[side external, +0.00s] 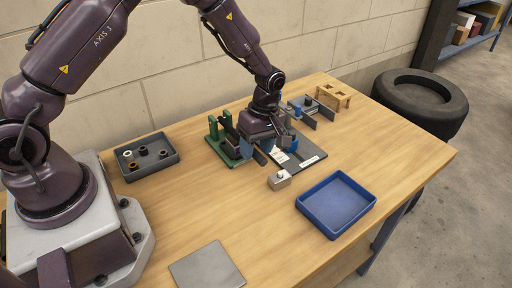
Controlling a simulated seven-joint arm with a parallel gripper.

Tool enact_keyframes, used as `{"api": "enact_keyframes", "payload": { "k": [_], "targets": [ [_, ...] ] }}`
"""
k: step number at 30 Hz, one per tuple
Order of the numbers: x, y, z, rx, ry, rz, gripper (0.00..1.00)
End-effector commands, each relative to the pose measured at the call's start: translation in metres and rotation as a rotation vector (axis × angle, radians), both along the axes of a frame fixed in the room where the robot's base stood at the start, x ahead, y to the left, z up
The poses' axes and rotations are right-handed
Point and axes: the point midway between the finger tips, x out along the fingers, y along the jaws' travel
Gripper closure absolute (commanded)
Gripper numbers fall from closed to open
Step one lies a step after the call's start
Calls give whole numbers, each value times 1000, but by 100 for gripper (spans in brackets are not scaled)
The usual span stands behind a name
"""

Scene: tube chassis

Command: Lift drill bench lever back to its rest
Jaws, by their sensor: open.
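My gripper (275,148) points down over the fixtures at the back middle of the table, its fingers apart. Just left of it stands a green fixture (217,140) with a dark upright part (229,125). Right of and below it is a dark plate (306,160) with white labels and a blue part (292,146). Behind to the right is a grey and blue fixture (298,108) with dark flat pieces. I cannot tell which of these carries the drill bench lever. My gripper hides part of the fixtures, and contact with a lever cannot be made out.
An empty blue tray (336,205) lies at the front right, with a small metal block (279,180) nearby. A grey tray (133,170) holds several small round parts. A wooden stand (332,97) is at the back, a grey plate (207,268) at the front. The middle front is clear.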

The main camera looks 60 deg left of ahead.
Motion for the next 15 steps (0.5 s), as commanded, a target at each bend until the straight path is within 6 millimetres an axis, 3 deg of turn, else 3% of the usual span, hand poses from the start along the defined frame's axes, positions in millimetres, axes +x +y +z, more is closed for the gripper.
{"api": "enact_keyframes", "payload": {
  "k": [10, 11, 15],
  "targets": [
    [-1, 0, -5, 0, 0, 0, 52],
    [-1, 0, -5, 0, 0, 0, 54],
    [-1, 0, -5, 0, 0, 0, 86]
  ]
}}
